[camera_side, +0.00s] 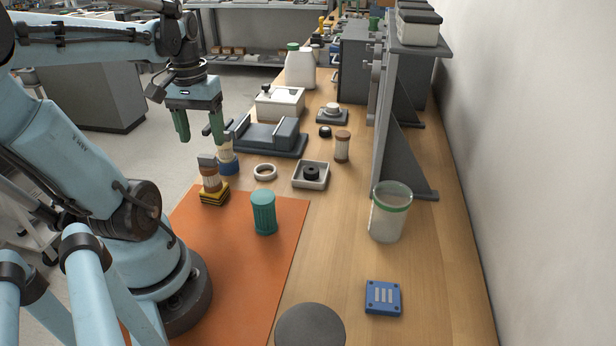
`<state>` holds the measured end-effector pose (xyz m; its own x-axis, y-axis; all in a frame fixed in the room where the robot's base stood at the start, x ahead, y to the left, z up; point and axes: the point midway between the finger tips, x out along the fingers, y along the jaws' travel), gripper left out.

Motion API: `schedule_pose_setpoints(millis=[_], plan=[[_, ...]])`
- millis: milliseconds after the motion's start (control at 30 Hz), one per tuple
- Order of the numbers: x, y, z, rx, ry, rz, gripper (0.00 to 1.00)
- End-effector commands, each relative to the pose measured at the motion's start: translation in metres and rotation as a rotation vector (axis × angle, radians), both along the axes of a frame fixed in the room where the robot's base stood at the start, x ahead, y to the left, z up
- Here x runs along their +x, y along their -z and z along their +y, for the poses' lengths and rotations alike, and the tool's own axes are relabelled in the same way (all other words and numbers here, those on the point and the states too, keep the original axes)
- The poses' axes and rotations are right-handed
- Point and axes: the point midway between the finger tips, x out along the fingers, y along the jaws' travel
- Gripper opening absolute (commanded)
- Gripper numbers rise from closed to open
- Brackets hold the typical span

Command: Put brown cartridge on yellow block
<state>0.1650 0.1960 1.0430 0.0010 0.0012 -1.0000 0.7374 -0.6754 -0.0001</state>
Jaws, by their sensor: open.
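A brown cartridge (211,181) with a grey top stands upright on the yellow block (214,198), which has dark stripes and sits at the orange mat's far left corner. My gripper (199,137) is open and empty, with its green fingers apart. It hangs above and behind the cartridge, clear of it in the picture. A second, pale and brown cartridge (226,150) stands on a blue base (229,168) just behind, close to the right finger. A third brown-banded cartridge (342,148) stands alone on the wooden bench to the right.
A teal ribbed canister (263,213) stands on the orange mat (250,280). A white ring (265,172), a square tray (311,175) with a black part, and a dark grey fixture (268,137) lie beyond. A green-rimmed jar (390,212) and a blue plate (383,297) are at right.

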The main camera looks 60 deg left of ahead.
Motion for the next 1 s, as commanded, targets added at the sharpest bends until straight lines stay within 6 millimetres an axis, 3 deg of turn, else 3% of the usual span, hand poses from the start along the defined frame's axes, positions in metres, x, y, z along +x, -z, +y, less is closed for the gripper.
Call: schedule_pose_setpoints(millis=[233, 367, 467, 700, 900, 1000], plan=[[0.001, -0.015, -0.001, 0.002, 0.005, -0.002, 0.67], [0.016, -0.012, -0.012, 0.036, 0.074, -0.033, 0.67], [0.04, -0.006, -0.033, 0.091, 0.19, -0.095, 0.67], [0.099, 0.007, -0.114, 0.217, 0.536, -0.336, 0.67], [0.12, 0.011, -0.174, 0.252, 0.735, -0.513, 0.67], [0.123, 0.011, -0.19, 0.255, 0.783, -0.561, 0.67]])
